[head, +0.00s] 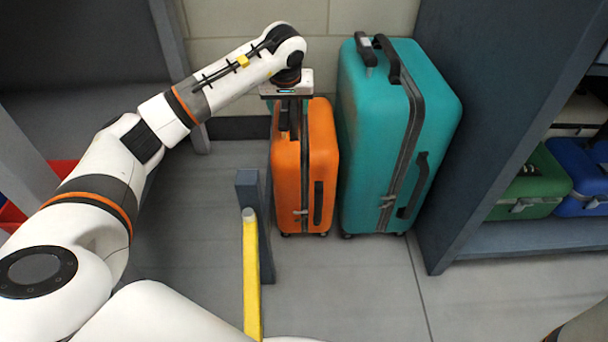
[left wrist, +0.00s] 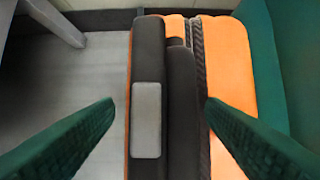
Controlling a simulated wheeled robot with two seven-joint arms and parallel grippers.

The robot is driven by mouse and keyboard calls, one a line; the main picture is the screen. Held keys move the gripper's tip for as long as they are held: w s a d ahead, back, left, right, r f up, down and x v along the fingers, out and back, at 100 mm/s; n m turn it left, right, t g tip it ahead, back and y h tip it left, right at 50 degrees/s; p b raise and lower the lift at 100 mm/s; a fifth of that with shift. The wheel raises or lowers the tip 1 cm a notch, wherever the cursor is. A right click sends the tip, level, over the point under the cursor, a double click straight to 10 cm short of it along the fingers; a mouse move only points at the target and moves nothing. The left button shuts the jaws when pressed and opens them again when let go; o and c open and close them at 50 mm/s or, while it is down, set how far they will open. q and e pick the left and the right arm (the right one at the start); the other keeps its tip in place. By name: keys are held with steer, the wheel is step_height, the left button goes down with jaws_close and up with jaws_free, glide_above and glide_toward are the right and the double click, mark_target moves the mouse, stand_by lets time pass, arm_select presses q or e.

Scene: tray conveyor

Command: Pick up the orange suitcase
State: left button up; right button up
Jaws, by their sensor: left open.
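The orange suitcase (head: 290,170) stands upright on the floor near the back wall, left of a larger teal suitcase. My left gripper (head: 290,103) is directly above its top, pointing down at the dark top handle. In the left wrist view, the gripper's two green fingers (left wrist: 158,108) are spread apart, one on each side of the suitcase's dark handle (left wrist: 182,95). The orange shell (left wrist: 228,65) shows on the right of the handle. I cannot tell how far the fingertips reach down beside the handle. My right gripper is not in view.
The teal suitcase (head: 385,135) stands close on the right. A dark post (head: 250,190) and a yellow bar (head: 251,270) stand in front on the left. A shelf at right holds green (head: 538,180) and blue (head: 582,175) cases. Open floor (head: 205,240) lies left.

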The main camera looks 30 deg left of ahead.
arm_select(q)
steer(key=shift+w+f, duration=0.2)
steer(key=shift+f, duration=0.5)
steer(key=shift+a+r, duration=0.1)
steer(key=shift+r, duration=0.05)
steer(key=shift+c, duration=0.5)
jaws_close()
steer(key=shift+w+r, duration=0.1)
steer(key=shift+r, duration=0.05)
steer(key=shift+r, duration=0.1)
